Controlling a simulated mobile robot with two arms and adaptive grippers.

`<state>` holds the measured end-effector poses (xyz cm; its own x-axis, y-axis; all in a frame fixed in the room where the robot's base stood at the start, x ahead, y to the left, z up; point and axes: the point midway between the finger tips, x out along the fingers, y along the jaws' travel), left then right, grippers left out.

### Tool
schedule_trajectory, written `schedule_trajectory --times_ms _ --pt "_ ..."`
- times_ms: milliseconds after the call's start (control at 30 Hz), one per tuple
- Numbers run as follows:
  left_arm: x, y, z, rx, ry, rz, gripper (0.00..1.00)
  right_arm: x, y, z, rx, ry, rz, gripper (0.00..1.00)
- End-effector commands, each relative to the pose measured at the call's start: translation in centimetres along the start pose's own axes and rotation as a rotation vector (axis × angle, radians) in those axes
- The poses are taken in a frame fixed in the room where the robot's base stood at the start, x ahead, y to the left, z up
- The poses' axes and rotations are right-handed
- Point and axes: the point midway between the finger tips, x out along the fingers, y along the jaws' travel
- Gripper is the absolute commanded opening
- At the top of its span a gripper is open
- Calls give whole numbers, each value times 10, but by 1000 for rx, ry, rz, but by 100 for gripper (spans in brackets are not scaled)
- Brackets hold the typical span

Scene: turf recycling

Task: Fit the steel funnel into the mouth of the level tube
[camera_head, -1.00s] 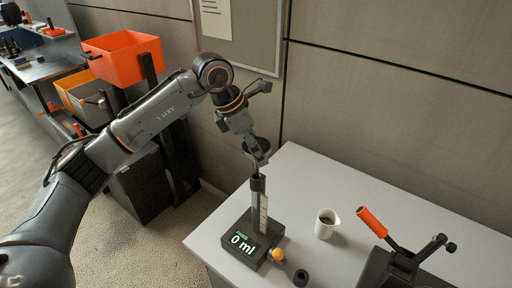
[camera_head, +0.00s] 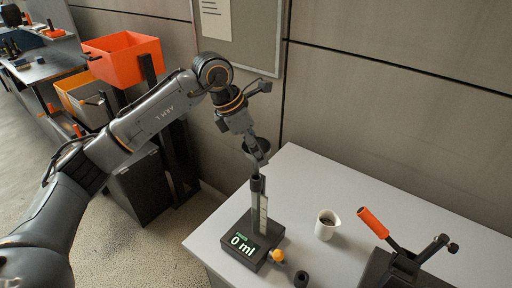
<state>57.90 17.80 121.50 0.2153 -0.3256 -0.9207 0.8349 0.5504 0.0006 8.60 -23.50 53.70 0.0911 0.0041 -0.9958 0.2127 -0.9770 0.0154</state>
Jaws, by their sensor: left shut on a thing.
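My left gripper (camera_head: 257,158) is shut on the steel funnel (camera_head: 263,146), a dark cone that shows only in part between and behind the fingers. The gripper and funnel are directly above the tube's mouth. My right gripper is not in view.
A white cup (camera_head: 326,224) with dark contents stands on the grey table (camera_head: 345,185). A dark device with an orange-handled lever (camera_head: 373,222) is at the front right. An orange knob (camera_head: 278,255) sits beside the tube's base. Orange bins (camera_head: 125,62) stand at the left.

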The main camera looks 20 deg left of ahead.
Motion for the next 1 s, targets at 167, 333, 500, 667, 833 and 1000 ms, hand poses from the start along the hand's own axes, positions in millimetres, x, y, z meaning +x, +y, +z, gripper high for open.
schedule_trajectory --times_ms 167,333,500,667,833,1000 --pt "1 0 0 0 0 1 33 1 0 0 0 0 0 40" --pt "4 0 -2 0 0 1 33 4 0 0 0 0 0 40" --pt "8 0 -4 0 0 1 33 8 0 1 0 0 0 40" --pt "12 0 -5 0 0 1 33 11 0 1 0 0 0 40" --pt "16 0 -7 0 0 1 33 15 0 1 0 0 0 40" --pt "20 0 -8 0 -1 1 33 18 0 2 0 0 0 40"
